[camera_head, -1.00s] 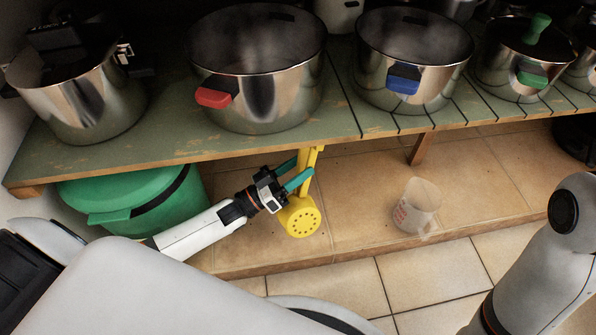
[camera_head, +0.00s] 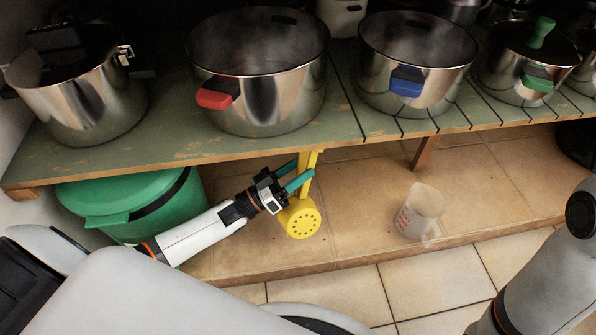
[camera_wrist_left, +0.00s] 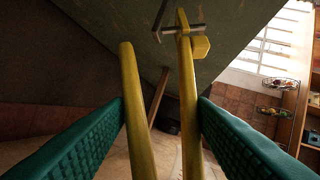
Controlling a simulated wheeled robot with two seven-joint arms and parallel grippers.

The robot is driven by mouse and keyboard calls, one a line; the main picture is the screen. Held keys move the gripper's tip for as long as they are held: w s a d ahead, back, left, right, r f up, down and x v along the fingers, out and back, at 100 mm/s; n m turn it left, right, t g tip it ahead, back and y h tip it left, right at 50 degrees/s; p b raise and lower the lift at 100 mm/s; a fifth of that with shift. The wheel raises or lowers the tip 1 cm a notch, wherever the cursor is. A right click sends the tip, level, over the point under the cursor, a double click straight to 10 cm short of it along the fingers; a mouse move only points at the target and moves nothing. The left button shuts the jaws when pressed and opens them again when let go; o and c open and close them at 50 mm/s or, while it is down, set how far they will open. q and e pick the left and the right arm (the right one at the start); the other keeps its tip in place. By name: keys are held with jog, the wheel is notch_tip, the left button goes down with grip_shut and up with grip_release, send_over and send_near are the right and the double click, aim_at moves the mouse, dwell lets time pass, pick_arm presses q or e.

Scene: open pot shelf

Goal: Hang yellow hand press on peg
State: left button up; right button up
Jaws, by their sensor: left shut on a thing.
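The yellow hand press (camera_head: 300,218) hangs below the green shelf's front edge, its round perforated end down and its handles up. My left gripper (camera_head: 298,180) is shut on its handles from the left. In the left wrist view, two yellow handles (camera_wrist_left: 188,110) stand between the teal finger pads (camera_wrist_left: 162,135). A thin metal peg (camera_wrist_left: 196,29) shows at the shelf's underside. The right handle's tip overlaps the peg in that view; I cannot tell whether they touch or the press is hooked. The peg is hidden in the head view. My right gripper is out of view.
Steel pots, including a red-handled one (camera_head: 262,75) and a blue-handled one (camera_head: 420,60), stand on the shelf (camera_head: 165,150). A green bin (camera_head: 120,200) is below left. A clear measuring cup (camera_head: 420,212) stands on the tiled ledge, with free room around it.

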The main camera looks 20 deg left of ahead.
pick_arm(q)
jog(key=shift+r, duration=0.1)
jog(key=o, duration=1.5)
